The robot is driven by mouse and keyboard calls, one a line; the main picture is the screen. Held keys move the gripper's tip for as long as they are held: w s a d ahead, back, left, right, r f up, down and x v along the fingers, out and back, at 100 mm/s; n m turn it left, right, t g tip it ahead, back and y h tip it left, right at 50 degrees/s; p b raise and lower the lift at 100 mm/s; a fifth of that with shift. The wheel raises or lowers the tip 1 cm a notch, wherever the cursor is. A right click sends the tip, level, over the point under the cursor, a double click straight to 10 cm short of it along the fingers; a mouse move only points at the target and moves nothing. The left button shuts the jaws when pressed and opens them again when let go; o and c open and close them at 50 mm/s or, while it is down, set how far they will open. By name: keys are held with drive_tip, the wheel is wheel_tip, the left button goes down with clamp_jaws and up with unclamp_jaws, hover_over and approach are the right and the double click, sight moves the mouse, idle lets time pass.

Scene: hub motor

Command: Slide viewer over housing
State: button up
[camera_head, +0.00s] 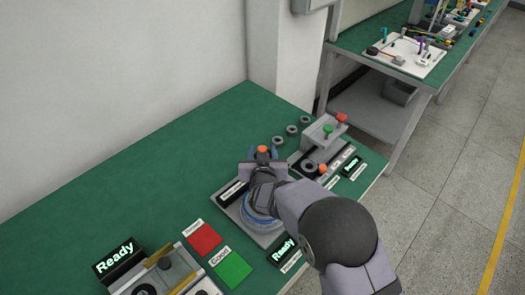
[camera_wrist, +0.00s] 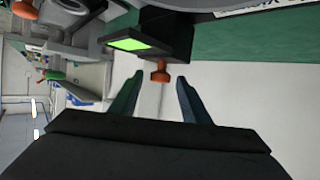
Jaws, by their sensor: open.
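The viewer (camera_wrist: 160,38) appears to be the dark box with a lit green face and an orange knob (camera_wrist: 160,72) in the wrist view. The knob also shows in the head view (camera_head: 263,149). My gripper (camera_wrist: 159,80) is open, its two fingertips on either side of the knob with gaps to both. In the head view my gripper (camera_head: 262,156) is at the far side of the middle station. The round housing with a blue rim (camera_head: 262,222) sits on that station's grey base, partly hidden by my arm. Most of the viewer is hidden in the head view.
A station with green and red knobs (camera_head: 328,130) stands to the right, near several dark rings (camera_head: 292,130). Red (camera_head: 203,238) and green (camera_head: 232,270) pads lie left of the housing. A "Ready" display (camera_head: 117,257) is at the lower left. The green table's far left is clear.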

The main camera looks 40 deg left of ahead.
clamp_jaws()
drive_tip(key=s+p, duration=0.2)
drive_tip(key=s, duration=0.8)
drive_tip(key=shift+s, duration=0.65)
drive_tip(key=shift+f, duration=0.1)
drive_tip(key=shift+s, duration=0.1)
unclamp_jaws()
drive_tip(key=shift+s, duration=0.1)
